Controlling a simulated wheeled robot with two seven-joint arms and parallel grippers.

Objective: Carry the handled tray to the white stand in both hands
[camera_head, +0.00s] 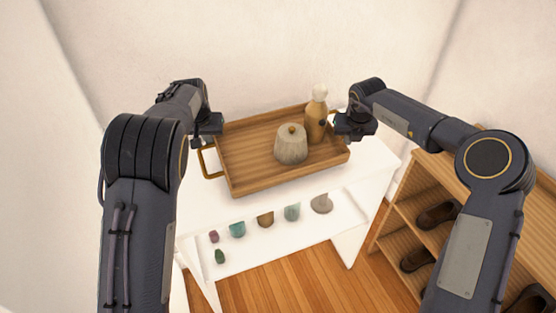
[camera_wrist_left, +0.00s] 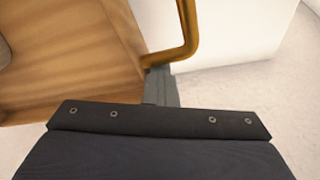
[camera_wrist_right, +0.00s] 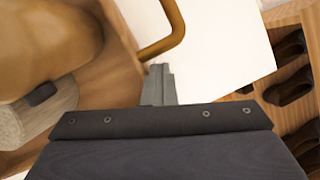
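The handled tray (camera_head: 240,172) is wooden, with brass handles, and looks level over the white stand (camera_head: 370,172). I cannot tell whether it rests on the top or hangs just above it. A ribbed grey pot (camera_head: 291,147) and a tan bottle (camera_head: 315,118) with a pale stopper stand upright on it. My left gripper (camera_head: 213,127) is at the left handle (camera_head: 204,162), its fingers together at the brass bar (camera_wrist_left: 188,30). My right gripper (camera_head: 343,124) is at the right end, its fingers together at the other bar (camera_wrist_right: 172,38). The fingertips are partly hidden.
A wooden shoe rack (camera_head: 400,212) with dark shoes is close on the right. Pale walls rise behind. Wooden floor (camera_head: 300,285) shows in front.

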